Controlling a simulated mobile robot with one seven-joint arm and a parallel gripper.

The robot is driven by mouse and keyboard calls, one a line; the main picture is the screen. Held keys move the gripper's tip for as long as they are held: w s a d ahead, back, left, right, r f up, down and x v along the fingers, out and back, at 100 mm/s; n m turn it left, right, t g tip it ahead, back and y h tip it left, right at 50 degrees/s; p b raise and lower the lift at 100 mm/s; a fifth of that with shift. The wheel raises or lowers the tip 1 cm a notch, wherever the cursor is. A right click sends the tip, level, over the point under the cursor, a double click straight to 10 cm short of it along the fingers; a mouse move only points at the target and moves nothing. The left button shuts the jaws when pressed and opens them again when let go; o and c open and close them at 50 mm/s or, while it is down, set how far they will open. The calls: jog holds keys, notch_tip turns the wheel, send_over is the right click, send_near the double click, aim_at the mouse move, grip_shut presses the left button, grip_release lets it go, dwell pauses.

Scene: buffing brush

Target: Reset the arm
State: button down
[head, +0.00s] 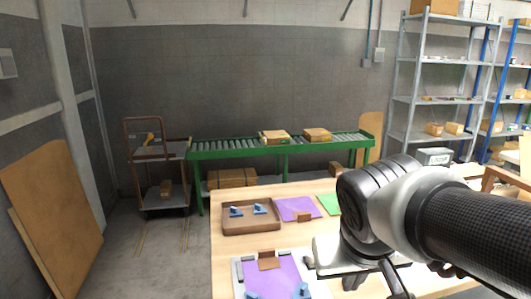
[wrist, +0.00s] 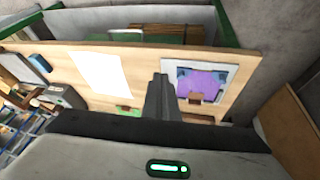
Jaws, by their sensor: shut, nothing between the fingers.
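My gripper (wrist: 159,80) is shut and empty; its fingers stand together in the middle of the wrist view. In the head view my arm reaches in from the right, and its hand hangs over the front right part of the wooden table (head: 226,265). The hand hides part of the table there. The fingertips are hard to make out in the head view.
A brown tray (head: 229,228) holds two blue-handled tools. Right of it lie a purple sheet (head: 297,203) and a green sheet (head: 328,204). A purple-covered board (head: 270,276) is nearer. Behind stand a green roller conveyor (head: 230,152), a cart (head: 160,153) and shelves (head: 440,98).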

jog(key=s+r+y, duration=0.1)
jog(key=s+y, duration=0.1)
jog(key=s, duration=0.3)
notch_tip(320, 180, up, 23)
jog(key=p, duration=2.3)
jog(key=shift+a+t, duration=0.25)
jog(key=shift+t, duration=0.05)
jog(key=shift+s+r, duration=0.1)
